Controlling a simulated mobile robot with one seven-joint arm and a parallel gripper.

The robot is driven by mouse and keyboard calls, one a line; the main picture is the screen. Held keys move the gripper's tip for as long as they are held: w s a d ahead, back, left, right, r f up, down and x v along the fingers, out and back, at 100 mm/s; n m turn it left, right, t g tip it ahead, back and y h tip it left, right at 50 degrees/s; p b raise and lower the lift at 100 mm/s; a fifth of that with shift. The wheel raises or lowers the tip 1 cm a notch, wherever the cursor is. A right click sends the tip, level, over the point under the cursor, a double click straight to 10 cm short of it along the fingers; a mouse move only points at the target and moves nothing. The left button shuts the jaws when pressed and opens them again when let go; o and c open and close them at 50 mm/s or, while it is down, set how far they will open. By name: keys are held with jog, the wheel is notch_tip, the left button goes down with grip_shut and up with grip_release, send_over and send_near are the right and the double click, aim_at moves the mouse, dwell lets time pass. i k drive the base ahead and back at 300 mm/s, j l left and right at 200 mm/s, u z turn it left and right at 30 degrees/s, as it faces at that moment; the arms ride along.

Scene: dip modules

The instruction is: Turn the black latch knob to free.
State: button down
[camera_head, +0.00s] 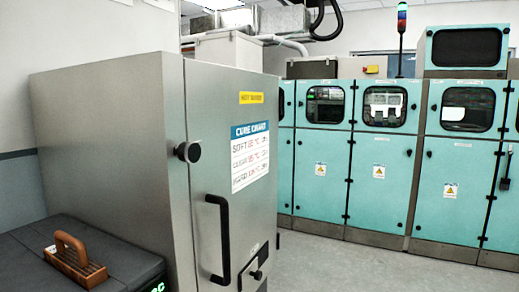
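A round black knob (188,152) sits at the left edge of the front door of a large steel cabinet (110,130), above the door's long handle. I cannot tell from this view which way it is turned. The cabinet door (205,110) looks shut. A smaller black knob (257,275) shows on a small panel low on the same door. The long black bar handle (222,240) stands upright between the two knobs. My gripper is not in view.
A wooden-handled brush-like tool (75,262) lies on a dark grey case (35,265) left of the cabinet. Teal machine cabinets (320,150) line the back right. The grey floor (340,265) between is clear.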

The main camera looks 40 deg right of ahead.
aim_at(189, 151)
jog(key=z, duration=0.7)
jog(key=j+z, duration=0.6)
jog(key=z, duration=0.2)
jog(key=i, duration=0.05)
